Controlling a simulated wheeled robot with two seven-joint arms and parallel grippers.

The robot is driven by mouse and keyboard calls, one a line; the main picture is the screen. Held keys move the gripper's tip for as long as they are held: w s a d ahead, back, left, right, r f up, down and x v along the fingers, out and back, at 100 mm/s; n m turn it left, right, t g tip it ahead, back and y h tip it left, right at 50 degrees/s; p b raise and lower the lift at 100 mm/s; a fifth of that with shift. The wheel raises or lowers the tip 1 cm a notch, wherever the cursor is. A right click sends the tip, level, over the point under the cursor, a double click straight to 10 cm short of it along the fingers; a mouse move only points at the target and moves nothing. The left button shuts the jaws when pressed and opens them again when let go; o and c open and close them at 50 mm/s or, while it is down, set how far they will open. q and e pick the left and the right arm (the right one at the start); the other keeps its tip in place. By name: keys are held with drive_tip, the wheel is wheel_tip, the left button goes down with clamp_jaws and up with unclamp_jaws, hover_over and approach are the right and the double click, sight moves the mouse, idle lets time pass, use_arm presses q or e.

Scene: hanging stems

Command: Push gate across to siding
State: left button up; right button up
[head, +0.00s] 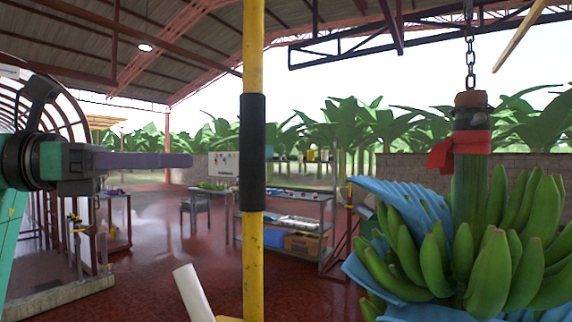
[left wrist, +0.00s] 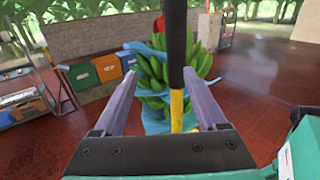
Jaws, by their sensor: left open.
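A yellow upright pole (head: 253,60) with a black sleeve (head: 252,150) stands in the middle of the head view. No other part that I can name as the gate or the siding shows. My left gripper (head: 190,160) is open and level, pointing right at the sleeve, with a small gap between its tips and the pole in the picture. In the left wrist view, the black sleeve (left wrist: 175,45) shows between the two spread fingers of the left gripper (left wrist: 162,82), beyond the tips. My right gripper is not in view.
A green banana bunch (head: 520,230) with blue wrapping (head: 400,205) hangs from a chain (head: 470,60) at right, beyond the pole. A shelf (head: 300,200) with bins stands behind the pole. A white tube (head: 193,292) rises at the bottom. Red floor is open at left.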

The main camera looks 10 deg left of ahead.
use_arm(q)
approach(263, 153)
drive_tip(key=p+x, duration=0.1)
drive_tip(key=x, duration=0.1)
drive_tip(key=p+x, duration=0.1)
drive_tip(key=x, duration=0.2)
drive_tip(key=w+p+x, duration=0.1)
drive_tip(key=x, duration=0.2)
drive_tip(key=shift+a+r, duration=0.2)
drive_tip(key=shift+a, duration=0.25)
drive_tip(key=p+x, duration=0.1)
drive_tip(key=x, duration=0.3)
drive_tip(key=shift+w+d+f, duration=0.1)
drive_tip(key=shift+d+f, duration=0.05)
drive_tip(key=shift+d, duration=0.05)
drive_tip(key=shift+w+a+f, duration=0.1)
drive_tip(key=shift+a, duration=0.05)
drive_tip(key=c, duration=0.4)
clamp_jaws()
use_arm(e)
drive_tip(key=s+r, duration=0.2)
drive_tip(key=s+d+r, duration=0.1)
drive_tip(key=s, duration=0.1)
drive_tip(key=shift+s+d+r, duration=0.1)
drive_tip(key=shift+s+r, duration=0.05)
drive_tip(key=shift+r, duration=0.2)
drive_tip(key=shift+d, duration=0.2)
